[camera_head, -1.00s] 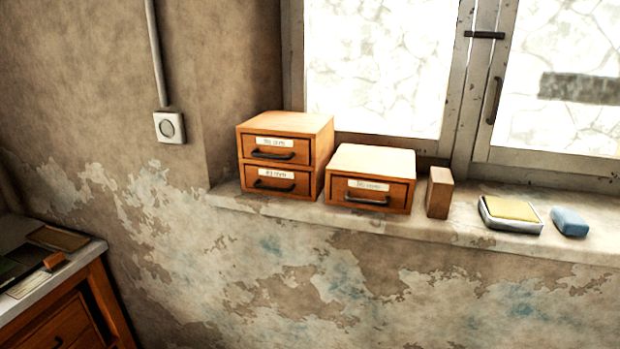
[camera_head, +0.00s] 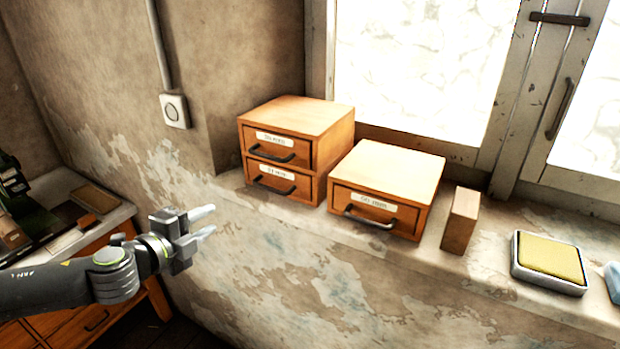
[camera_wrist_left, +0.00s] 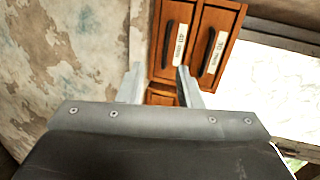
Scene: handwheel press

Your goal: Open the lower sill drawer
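A wooden two-drawer cabinet (camera_head: 325,118) stands on the window sill. Its lower drawer (camera_head: 281,182) has a pale label and a dark bar handle, and looks shut. The upper drawer (camera_head: 280,146) above it also looks shut. My left gripper (camera_head: 209,222) is open and empty, to the left of the cabinet and a little below the lower drawer in the head view, apart from it. In the left wrist view the picture is turned sideways: the lower drawer (camera_wrist_left: 175,45) shows beyond my spread fingers (camera_wrist_left: 159,88), with the upper drawer to its right. My right gripper is not in view.
A single-drawer wooden box (camera_head: 390,172) stands to the right of the cabinet. Further right are a wooden block (camera_head: 460,220) and a yellow-topped tray (camera_head: 548,262) on the sill (camera_head: 470,290). A workbench (camera_head: 120,213) is at the left. The space before the drawers is clear.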

